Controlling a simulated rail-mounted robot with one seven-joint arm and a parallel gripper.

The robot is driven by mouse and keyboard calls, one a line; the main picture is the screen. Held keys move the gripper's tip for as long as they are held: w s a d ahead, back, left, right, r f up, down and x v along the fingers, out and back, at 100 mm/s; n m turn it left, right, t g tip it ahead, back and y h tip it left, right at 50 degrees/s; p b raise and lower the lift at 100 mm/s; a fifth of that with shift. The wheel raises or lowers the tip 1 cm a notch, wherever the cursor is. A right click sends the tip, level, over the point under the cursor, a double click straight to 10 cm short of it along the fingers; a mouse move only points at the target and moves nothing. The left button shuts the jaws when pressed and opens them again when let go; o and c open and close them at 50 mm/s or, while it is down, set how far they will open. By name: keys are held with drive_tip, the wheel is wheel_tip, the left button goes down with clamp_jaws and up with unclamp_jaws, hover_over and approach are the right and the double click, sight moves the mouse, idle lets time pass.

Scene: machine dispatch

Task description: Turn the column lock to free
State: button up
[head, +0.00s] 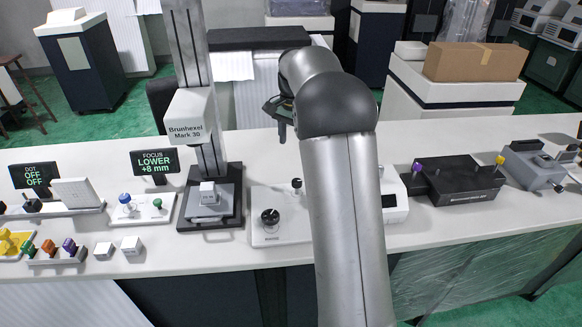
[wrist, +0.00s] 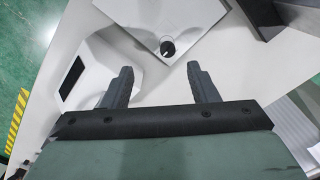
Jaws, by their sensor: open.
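The grey upright column (head: 196,50) bears a white head labelled "Brunhexel Mark 30" (head: 190,113) above a dark base with a stage. I cannot make out which part is the column lock. My gripper (head: 280,112) is raised over the back of the bench, right of the column and partly hidden by my own arm. In the wrist view my gripper (wrist: 160,84) is open, with nothing between its fingers. Beyond the fingertips a white plate (wrist: 140,18) carries a dark round knob (wrist: 168,48).
A display (head: 155,162) reads "FOCUS LOWER +8 mm". A white panel (head: 262,236) with a black knob (head: 270,216) stands right of the column base. Small controls and blocks crowd the left bench. A black box (head: 455,182) stands at right. The bench's front strip is mostly clear.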

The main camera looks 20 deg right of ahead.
sight(297, 181)
drive_tip(key=w+d+f+m, duration=0.1)
drive_tip(key=w+d+m, duration=0.1)
drive_tip(key=w+d, duration=0.15)
drive_tip(key=f+p, duration=0.1)
drive_tip(key=f, duration=0.4)
drive_tip(key=f+p, duration=0.1)
drive_tip(key=f, duration=0.5)
drive_tip(key=f+p, duration=0.1)
drive_tip(key=f, duration=0.5)
drive_tip(key=shift+a+f, duration=0.2)
drive_tip(key=shift+a, duration=0.1)
drive_tip(key=c, duration=1)
